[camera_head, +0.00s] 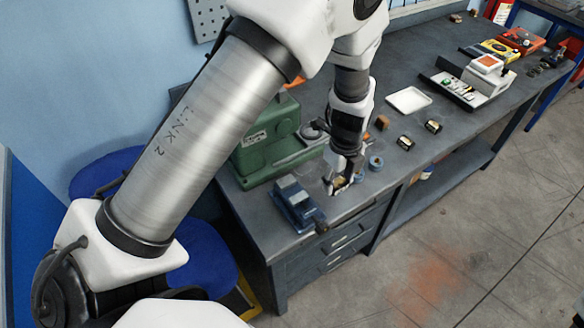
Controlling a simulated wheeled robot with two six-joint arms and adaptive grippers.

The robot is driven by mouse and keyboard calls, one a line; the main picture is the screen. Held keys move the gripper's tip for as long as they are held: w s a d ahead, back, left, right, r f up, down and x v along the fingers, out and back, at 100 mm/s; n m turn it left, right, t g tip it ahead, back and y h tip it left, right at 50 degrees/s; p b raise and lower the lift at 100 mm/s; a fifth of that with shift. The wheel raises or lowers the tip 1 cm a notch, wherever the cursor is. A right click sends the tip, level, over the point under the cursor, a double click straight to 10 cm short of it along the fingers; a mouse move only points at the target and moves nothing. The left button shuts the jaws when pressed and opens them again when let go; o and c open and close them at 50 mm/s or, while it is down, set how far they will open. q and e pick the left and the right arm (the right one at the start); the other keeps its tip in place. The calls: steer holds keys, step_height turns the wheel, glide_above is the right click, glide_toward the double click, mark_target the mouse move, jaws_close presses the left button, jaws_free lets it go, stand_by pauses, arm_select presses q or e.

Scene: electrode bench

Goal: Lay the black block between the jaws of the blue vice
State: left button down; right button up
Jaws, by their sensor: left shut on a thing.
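The blue vice (293,203) stands on the dark bench near its front left corner. My left gripper (341,181) points down just to the right of the vice, low over the bench. It is shut on a small block (339,184) with dark and yellowish faces, mostly hidden by the fingers; I cannot tell surely that this is the black block. The vice's jaw gap is too small to make out clearly. Two similar small dark blocks with light tops, one nearer (405,142) and one farther (433,126), lie to the right. My right gripper is not in view.
A green machine (265,140) stands behind the vice. Small blue round pieces (375,163) sit right beside my gripper. A brown block (382,122), a white tray (408,100) and instruments (487,72) lie farther right. The bench front between vice and blocks is fairly clear.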

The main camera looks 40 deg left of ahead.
mark_target(293, 193)
arm_select(q)
steer(key=s+a, duration=0.1)
steer(key=a, duration=0.2)
steer(key=s+a+f+b, duration=0.1)
steer(key=a, duration=0.1)
steer(key=shift+s+a, duration=0.3)
steer(key=shift+a, duration=0.05)
steer(key=a+b, duration=0.2)
steer(key=s+a+f+b, duration=0.1)
steer(key=shift+a+b, duration=0.2)
steer(key=shift+b, duration=0.2)
steer(key=shift+s+a+r, duration=0.15)
steer(key=shift+a+r, duration=0.05)
steer(key=shift+a, duration=0.1)
steer(key=f+b, duration=0.1)
steer(key=b, duration=0.1)
steer(key=f+b, duration=0.2)
steer(key=b, duration=0.1)
steer(key=shift+s+a+f+b, duration=0.25)
steer(key=shift+b, duration=0.1)
steer(key=shift+r, duration=0.25)
steer(key=shift+f, duration=0.1)
steer(key=shift+c, duration=2.2)
jaws_free()
steer(key=shift+f, duration=0.1)
